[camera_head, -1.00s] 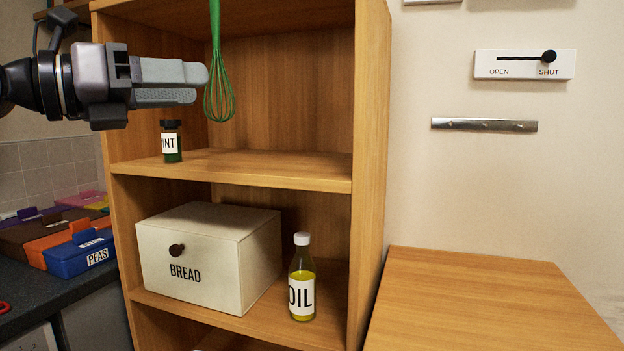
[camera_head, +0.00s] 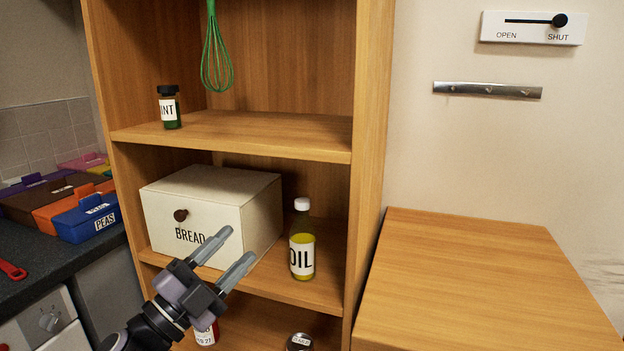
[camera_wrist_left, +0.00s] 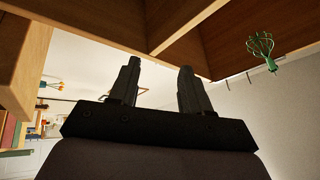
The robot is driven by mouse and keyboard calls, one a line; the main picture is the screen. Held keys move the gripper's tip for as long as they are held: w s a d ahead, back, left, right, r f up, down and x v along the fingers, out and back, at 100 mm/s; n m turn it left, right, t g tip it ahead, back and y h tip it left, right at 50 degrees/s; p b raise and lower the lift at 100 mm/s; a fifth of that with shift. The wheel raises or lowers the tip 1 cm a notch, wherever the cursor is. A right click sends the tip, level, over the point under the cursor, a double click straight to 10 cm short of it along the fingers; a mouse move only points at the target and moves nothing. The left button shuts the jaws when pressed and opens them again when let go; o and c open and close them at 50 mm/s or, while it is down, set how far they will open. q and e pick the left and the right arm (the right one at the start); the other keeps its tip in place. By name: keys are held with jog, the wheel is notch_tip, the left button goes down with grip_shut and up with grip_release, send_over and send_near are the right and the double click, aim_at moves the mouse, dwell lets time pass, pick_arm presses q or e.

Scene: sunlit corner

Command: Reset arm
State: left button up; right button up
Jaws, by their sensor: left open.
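My left gripper (camera_head: 232,248) is low in front of the shelf unit in the head view, with its two fingers apart and nothing between them. Its fingertips overlap the lower front of the cream BREAD box (camera_head: 232,196) in the picture; I cannot tell whether they touch. In the left wrist view the same gripper (camera_wrist_left: 157,75) shows open and empty, with the shelf unit's boards (camera_wrist_left: 158,22) above. My right gripper is not in view.
The OIL bottle (camera_head: 302,240) stands right of the box. A red-labelled item (camera_head: 207,333) and a round lid (camera_head: 299,342) sit lower. The wooden surface (camera_head: 485,270) at right is bare.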

pick_arm(q)
jog(key=s+a+f+n+g+y+p, duration=0.15)
jog(key=s+f+n+y, duration=0.3)
jog(key=f, duration=0.45)
jog(key=s+a+f+n+g+y, duration=0.1)
jog(key=s+a+f+n+y, duration=0.25)
jog(key=f+n, duration=0.35)
jog(key=s+a+f+n+g+y+p, duration=0.1)
jog(key=s+f+n+y, duration=0.3)
jog(key=f, duration=0.6)
jog(key=s+a+f+n+g, duration=0.1)
jog(key=s+f, duration=0.3)
jog(key=s, duration=0.2)
jog(key=s+f+n+g+p, duration=0.1)
jog(key=s+f+n+g, duration=0.1)
jog(key=s, duration=0.4)
jog(key=shift+a+f, duration=0.35)
jog(key=shift+f, duration=0.55)
jog(key=shift+g, duration=0.25)
jog(key=shift+c, duration=0.5)
